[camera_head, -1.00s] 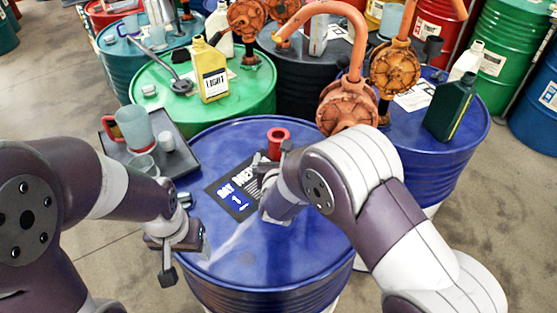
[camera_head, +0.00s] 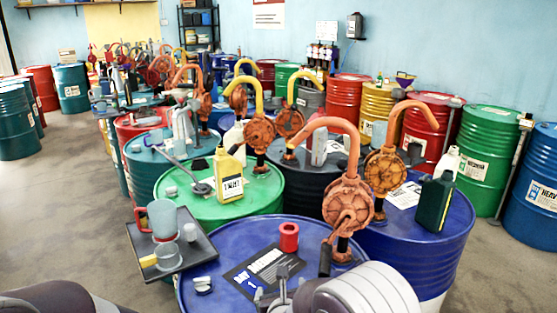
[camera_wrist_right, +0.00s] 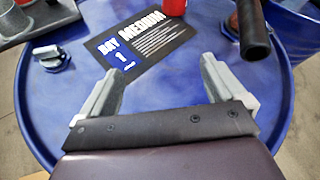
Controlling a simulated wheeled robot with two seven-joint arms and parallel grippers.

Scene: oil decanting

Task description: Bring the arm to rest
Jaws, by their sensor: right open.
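My right gripper (camera_head: 271,287) shows at the bottom of the head view, over the front of the blue drum (camera_head: 215,292). In the right wrist view its two fingers (camera_wrist_right: 160,68) are spread apart with nothing between them. They point across the drum top towards a black card (camera_wrist_right: 140,42) reading "MEDIUM" and "BAY 1", also in the head view (camera_head: 262,271). My right arm covers part of the drum. Only a dark piece of my left arm shows at the bottom left of the head view; my left gripper is out of view.
A red cup-like piece (camera_head: 289,237) stands behind the card. An orange pump (camera_head: 349,203) rises at the drum's right, its black handle (camera_wrist_right: 252,35) close to my right gripper. A grey tray (camera_head: 190,242) with mugs sits at the left. Several other drums stand behind.

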